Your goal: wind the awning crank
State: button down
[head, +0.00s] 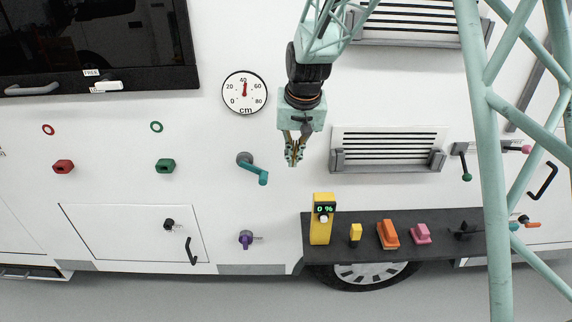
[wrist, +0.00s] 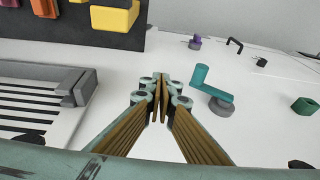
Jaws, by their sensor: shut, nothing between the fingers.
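A teal crank (head: 252,169) with a grey hub sticks out of the white motorhome wall, below a round dial (head: 244,92) marked in cm, whose red needle points up near 40. The crank's arm runs down and right from the hub, and its teal grip is at the right end. It also shows in the wrist view (wrist: 205,85), to the right of the fingertips. My gripper (head: 292,163) is shut and empty. It hangs right of the crank, apart from it. In the wrist view the fingertips (wrist: 163,90) meet in front of the wall.
A dark shelf (head: 372,255) at lower right holds a yellow device reading 0 % and several coloured blocks. A vent (head: 388,150) is right of my gripper. A purple knob (head: 247,238) sits below the crank, a green knob (head: 165,166) to its left. The wall around the crank is clear.

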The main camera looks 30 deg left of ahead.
jog(key=shift+d+r, duration=1.1)
jog(key=shift+r, duration=0.15)
